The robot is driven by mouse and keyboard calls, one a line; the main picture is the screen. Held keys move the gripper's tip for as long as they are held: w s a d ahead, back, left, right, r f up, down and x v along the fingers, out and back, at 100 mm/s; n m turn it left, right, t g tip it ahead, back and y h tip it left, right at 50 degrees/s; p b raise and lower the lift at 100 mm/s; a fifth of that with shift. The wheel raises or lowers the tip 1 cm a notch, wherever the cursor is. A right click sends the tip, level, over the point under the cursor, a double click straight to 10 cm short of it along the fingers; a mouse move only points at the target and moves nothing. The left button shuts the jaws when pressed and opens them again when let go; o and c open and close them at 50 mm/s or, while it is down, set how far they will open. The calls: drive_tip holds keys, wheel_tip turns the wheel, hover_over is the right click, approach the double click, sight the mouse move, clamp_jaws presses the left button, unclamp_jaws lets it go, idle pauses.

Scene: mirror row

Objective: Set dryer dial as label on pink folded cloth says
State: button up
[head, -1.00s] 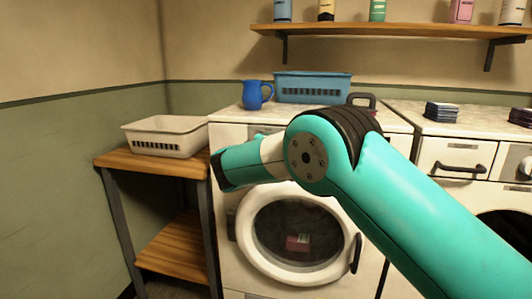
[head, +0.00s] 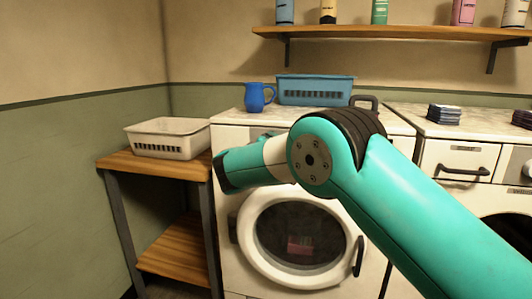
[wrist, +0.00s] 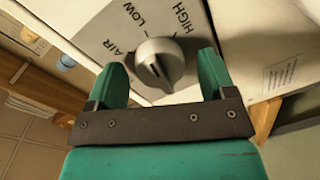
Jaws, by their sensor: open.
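In the wrist view a round grey dial (wrist: 158,62) sits on a grey panel marked AIR, LOW and HIGH. My gripper (wrist: 160,78) is open, with one teal finger on each side of the dial; I cannot tell if they touch it. The dial's dark pointer line is small, and I cannot tell for sure which word it faces. In the head view my arm hides most of the dryer's (head: 232,240) front panel, the dial and my gripper. A small pink thing (head: 300,245), perhaps the folded cloth, shows through the round door glass; no label on it is readable.
A blue mug (head: 258,97) and a blue basket (head: 315,89) stand on the machine top. A cream basket (head: 168,138) is on the wooden side table (head: 125,161). Dark folded cloths (head: 444,114) lie on the right machine. A shelf (head: 400,33) with bottles hangs above.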

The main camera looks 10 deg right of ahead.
drive_tip(key=b+v, duration=0.1)
drive_tip(key=v, duration=1.6)
drive_tip(key=shift+s+a, duration=0.1)
drive_tip(key=shift+s, duration=0.05)
drive_tip(key=s+d+f+m+g+y, duration=0.3)
drive_tip(key=s+d+f+g+y, duration=0.2)
drive_tip(key=s+d+g, duration=0.35)
drive_tip(key=s+g+y, duration=0.6)
drive_tip(key=s+g, duration=0.1)
drive_tip(key=s, duration=1.9)
wheel_tip(320, 180, up, 16)
drive_tip(key=p, duration=1.5)
drive_tip(key=shift+w+d+n, duration=0.2)
drive_tip(key=shift+n, duration=0.2)
